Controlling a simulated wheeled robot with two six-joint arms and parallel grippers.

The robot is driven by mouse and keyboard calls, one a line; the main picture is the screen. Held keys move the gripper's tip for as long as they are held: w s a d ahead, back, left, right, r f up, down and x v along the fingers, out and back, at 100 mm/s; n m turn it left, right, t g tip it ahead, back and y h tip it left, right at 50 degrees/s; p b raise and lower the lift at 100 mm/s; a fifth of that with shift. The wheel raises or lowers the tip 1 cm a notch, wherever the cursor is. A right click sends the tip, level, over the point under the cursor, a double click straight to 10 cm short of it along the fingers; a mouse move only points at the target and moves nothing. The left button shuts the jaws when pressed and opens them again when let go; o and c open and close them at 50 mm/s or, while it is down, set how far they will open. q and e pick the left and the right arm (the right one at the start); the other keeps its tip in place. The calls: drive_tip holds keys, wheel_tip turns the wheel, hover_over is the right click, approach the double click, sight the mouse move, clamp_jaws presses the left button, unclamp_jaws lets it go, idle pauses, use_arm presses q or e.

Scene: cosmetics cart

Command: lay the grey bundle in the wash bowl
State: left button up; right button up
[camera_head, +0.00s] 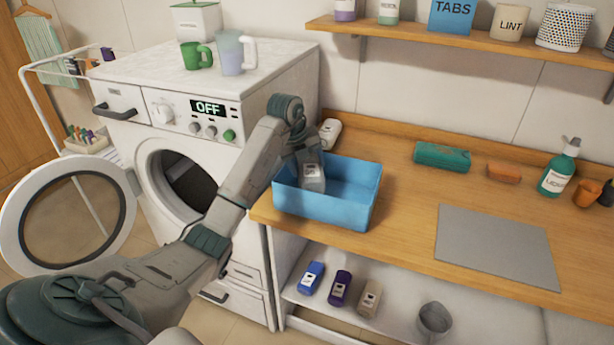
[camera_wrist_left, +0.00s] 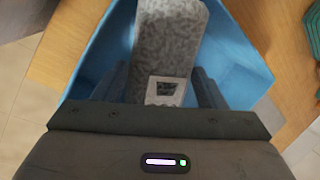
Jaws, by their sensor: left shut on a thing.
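The wash bowl (camera_head: 331,211) is a blue rectangular tub on the left end of the wooden counter. The grey bundle (camera_head: 314,182), with a small dark and white label, is upright or slightly tilted at the bowl's left part. My left gripper (camera_head: 307,160) is shut on it from above. In the left wrist view the mottled grey bundle (camera_wrist_left: 172,38) lies between the fingers (camera_wrist_left: 162,85), with the blue bowl (camera_wrist_left: 238,62) around it. The bundle's lower end is inside the bowl's outline; whether it touches the floor I cannot tell. My right gripper is not in view.
A pale bundle (camera_head: 330,132) stands behind the bowl. A washing machine (camera_head: 220,110) with open door (camera_head: 125,212) is left.

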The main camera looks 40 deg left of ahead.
use_arm(q)
drive_tip(key=shift+f, duration=0.45)
wheel_tip(320, 180, down, 3)
drive_tip(key=shift+f+p, duration=0.2)
drive_tip(key=shift+p, duration=0.45)
drive_tip(key=shift+f, duration=0.25)
drive_tip(key=o, duration=1.2)
